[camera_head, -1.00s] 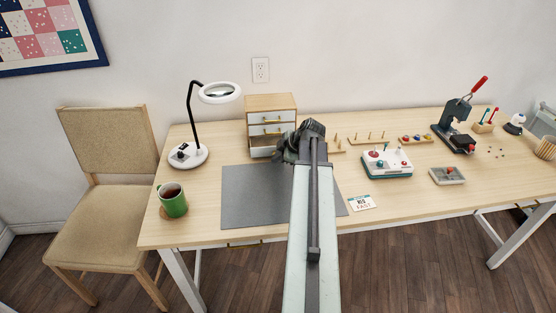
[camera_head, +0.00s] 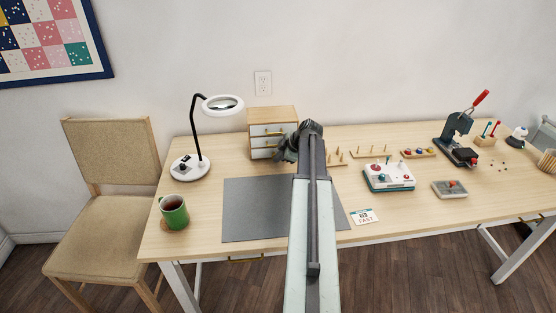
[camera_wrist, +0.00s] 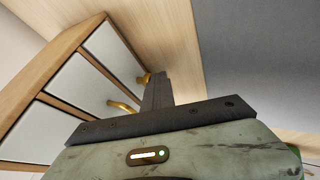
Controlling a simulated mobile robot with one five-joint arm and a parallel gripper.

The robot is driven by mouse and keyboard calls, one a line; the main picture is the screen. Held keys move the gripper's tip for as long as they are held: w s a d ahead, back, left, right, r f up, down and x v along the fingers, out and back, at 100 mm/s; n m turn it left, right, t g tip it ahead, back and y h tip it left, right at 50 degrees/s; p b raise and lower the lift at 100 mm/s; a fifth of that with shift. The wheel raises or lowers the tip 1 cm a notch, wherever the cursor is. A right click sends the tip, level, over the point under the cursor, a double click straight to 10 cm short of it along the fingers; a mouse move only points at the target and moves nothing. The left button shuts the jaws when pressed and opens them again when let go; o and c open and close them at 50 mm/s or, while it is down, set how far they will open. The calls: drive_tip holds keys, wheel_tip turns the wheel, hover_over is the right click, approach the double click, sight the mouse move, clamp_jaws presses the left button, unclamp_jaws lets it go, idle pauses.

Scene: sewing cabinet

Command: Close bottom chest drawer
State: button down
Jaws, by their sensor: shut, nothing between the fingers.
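A small wooden chest (camera_head: 274,114) with white drawer fronts and brass handles stands at the back of the table. Its bottom drawer (camera_head: 260,154) looks level with the drawers above, though my gripper hides its right part in the head view. In the wrist view, the chest's white fronts (camera_wrist: 108,50) look about flush with the wooden frame. My gripper (camera_head: 285,153) is shut and empty, low in front of the chest. In the wrist view, the fingers (camera_wrist: 158,88) are right by the brass handles (camera_wrist: 144,79); I cannot tell whether they touch.
A grey mat (camera_head: 255,205) lies in front of the chest. A magnifier lamp (camera_head: 189,167) and a green mug (camera_head: 174,212) stand to the left. Peg racks (camera_head: 371,152) and a white-topped device (camera_head: 389,175) are to the right.

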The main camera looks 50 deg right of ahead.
drive_tip(key=s+a, duration=0.2)
drive_tip(key=shift+s+a+f, duration=0.15)
drive_tip(key=shift+s+a, duration=0.15)
drive_tip(key=p+v, duration=0.7)
drive_tip(key=v, duration=0.3)
drive_tip(key=shift+s+p, duration=0.25)
drive_tip(key=shift+p, duration=0.05)
